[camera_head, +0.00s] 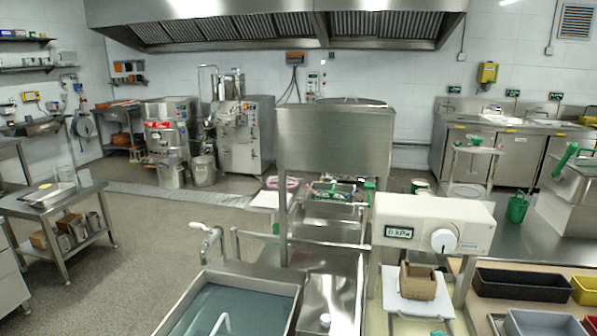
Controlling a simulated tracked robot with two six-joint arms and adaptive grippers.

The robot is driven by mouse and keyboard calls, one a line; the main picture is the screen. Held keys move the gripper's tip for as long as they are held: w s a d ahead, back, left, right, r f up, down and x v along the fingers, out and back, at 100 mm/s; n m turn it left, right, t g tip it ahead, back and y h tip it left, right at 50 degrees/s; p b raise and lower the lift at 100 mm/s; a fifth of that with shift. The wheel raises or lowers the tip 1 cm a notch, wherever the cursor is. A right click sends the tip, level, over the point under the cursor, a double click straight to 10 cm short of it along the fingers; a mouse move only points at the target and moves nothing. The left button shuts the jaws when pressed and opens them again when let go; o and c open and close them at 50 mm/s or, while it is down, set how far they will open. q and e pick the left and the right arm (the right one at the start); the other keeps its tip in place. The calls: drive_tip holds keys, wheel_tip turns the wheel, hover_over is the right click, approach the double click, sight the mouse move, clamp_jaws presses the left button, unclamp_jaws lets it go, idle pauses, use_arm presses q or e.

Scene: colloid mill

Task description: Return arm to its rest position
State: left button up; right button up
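Neither my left gripper nor my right gripper shows in the head view, and I make out no part of my arms. What they hold, if anything, cannot be seen. A steel machine with a hopper and pipes (246,135) stands against the back wall, left of centre. A cream unit with a "0 kPa" display and a dial (432,222) stands in the right foreground. A small brown open box (418,281) sits on a white plate below it.
A steel sink basin with bluish water (235,312) is in the near foreground. An upright steel panel (335,140) rises mid-scene. Black (522,286) and yellow (586,290) trays lie at lower right. A low steel table (52,205) stands left; the floor (150,245) between is clear.

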drive_tip(key=s+a+f+m+g+y+b, duration=0.1)
drive_tip(key=s+a+f+m+g, duration=0.2)
drive_tip(key=f, duration=0.4)
drive_tip(key=s+a+f+m+g+y, duration=0.1)
drive_tip(key=a+f+m, duration=0.25)
drive_tip(key=f, duration=0.35)
drive_tip(key=s+a+f+m+g+y+b, duration=0.1)
drive_tip(key=s+a+f+m+g, duration=0.2)
drive_tip(key=f, duration=0.4)
drive_tip(key=s+a+f+m+g+y+b, duration=0.1)
drive_tip(key=s+a+f+m+g, duration=0.3)
drive_tip(key=s+f+m, duration=0.7)
wheel_tip(320, 180, down, 2)
drive_tip(key=shift+s+a+g, duration=0.4)
drive_tip(key=shift+s+a, duration=0.55)
drive_tip(key=shift+a, duration=0.25)
drive_tip(key=shift+m, duration=0.25)
